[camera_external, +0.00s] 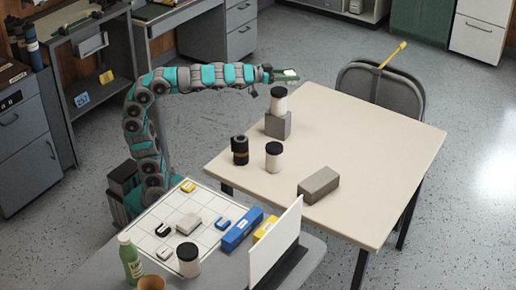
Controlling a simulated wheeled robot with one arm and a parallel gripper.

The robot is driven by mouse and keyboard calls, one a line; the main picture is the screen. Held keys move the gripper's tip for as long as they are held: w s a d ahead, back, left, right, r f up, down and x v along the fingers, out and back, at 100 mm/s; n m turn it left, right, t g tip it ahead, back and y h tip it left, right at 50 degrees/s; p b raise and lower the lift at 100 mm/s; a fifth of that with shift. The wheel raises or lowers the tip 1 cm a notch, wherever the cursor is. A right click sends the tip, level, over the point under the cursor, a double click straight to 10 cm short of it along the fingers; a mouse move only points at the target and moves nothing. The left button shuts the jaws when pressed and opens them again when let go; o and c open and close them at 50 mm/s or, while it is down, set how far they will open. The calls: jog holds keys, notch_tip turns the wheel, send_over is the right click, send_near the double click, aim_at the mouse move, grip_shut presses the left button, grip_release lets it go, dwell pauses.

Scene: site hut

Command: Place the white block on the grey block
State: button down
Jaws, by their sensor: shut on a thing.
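My gripper (285,75) is at the end of the outstretched arm, above the table's far left corner. It is shut on a small white block (291,73), which is partly hidden by the fingers. A grey block (319,187) lies flat near the front of the beige table, with nothing on it. A second, upright grey block (278,127) stands near the table's left edge, and a white jar with a black lid (279,104) stands on it, just below and in front of my gripper.
On the beige table (375,140), a black jar (240,151) and another white jar (274,162) stand at the left; its right half is clear. A chair (385,90) stands behind. A nearer table holds a gridded board (150,218), small parts, bottle and upright white panel (275,245).

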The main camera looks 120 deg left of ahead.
jog(key=w+d+f+m+t+h+b, duration=0.15)
jog(key=w+d, duration=0.25)
jog(key=d, duration=0.7)
jog(key=w+d+f+m+t+h+b, duration=0.1)
jog(key=w+d+f+h, duration=0.15)
jog(key=d, duration=0.95)
jog(key=w+d+f+m+t+h+b, duration=0.1)
jog(key=w+d+f+m+t+b, duration=0.2)
jog(key=d, duration=0.8)
jog(key=m+h+b, duration=0.3)
jog(key=h, duration=0.2)
send_over(177, 212)
notch_tip(177, 212, down, 8)
jog(key=r, duration=0.1)
jog(key=shift+t, duration=0.25)
jog(key=shift+a+f+b, duration=0.1)
jog(key=shift+f+b, duration=0.65)
jog(key=shift+f, duration=3.3)
jog(key=shift+f+b, duration=0.15)
jog(key=shift+b, duration=0.15)
jog(key=shift+c, duration=1)
grip_release()
